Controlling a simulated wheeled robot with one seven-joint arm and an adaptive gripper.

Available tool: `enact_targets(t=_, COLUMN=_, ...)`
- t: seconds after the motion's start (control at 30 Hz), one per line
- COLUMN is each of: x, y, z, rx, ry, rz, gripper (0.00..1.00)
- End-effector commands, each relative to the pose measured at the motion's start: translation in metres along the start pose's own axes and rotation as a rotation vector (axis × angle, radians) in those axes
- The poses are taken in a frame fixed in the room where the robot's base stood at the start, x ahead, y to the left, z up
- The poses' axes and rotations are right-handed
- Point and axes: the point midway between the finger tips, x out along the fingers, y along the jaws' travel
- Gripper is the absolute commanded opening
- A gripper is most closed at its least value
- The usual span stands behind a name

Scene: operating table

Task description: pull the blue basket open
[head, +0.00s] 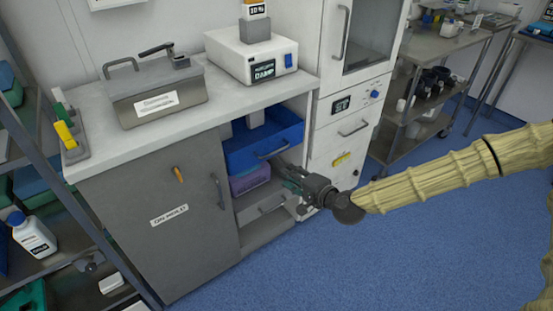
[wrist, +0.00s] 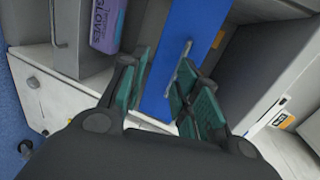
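The blue basket (head: 262,148) sits in the open upper bay of the counter cabinet, its front sticking out a little. Its grey bar handle (head: 273,151) is on the front face. My gripper (head: 291,180) is just below and to the right of the handle in the head view. In the wrist view the green-padded fingers of my gripper (wrist: 165,88) are spread apart. The blue front (wrist: 190,35) shows between and beyond them. The handle (wrist: 179,68) is close to the right finger; whether they touch I cannot tell.
A purple gloves box (head: 250,179) stands below the basket, above a grey drawer (head: 265,208). A grey cabinet door (head: 160,215) is at left, a white cabinet (head: 340,150) at right. Blue floor (head: 330,260) is clear in front.

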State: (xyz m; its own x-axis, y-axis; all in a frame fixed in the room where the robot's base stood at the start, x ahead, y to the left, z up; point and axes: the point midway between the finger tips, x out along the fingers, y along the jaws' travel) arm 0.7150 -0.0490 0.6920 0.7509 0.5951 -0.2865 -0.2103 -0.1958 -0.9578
Motion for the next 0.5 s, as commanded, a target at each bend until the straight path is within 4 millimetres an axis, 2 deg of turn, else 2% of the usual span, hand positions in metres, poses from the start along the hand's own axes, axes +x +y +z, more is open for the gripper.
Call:
enact_targets(t=0.03, x=0.002, y=-0.007, z=-0.011, rx=0.01, ry=0.016, rz=-0.03, gripper=0.31)
enact_targets(t=0.1, x=0.003, y=-0.02, z=-0.021, rx=0.023, ry=0.029, rz=-0.061, gripper=0.31)
enact_targets(t=0.2, x=0.004, y=-0.029, z=-0.029, rx=0.031, ry=0.04, rz=-0.084, gripper=0.31)
enact_targets(t=0.37, x=0.014, y=-0.033, z=-0.031, rx=0.033, ry=0.041, rz=-0.091, gripper=0.31)
enact_targets(t=0.5, x=0.033, y=-0.034, z=-0.031, rx=0.033, ry=0.041, rz=-0.09, gripper=0.31)
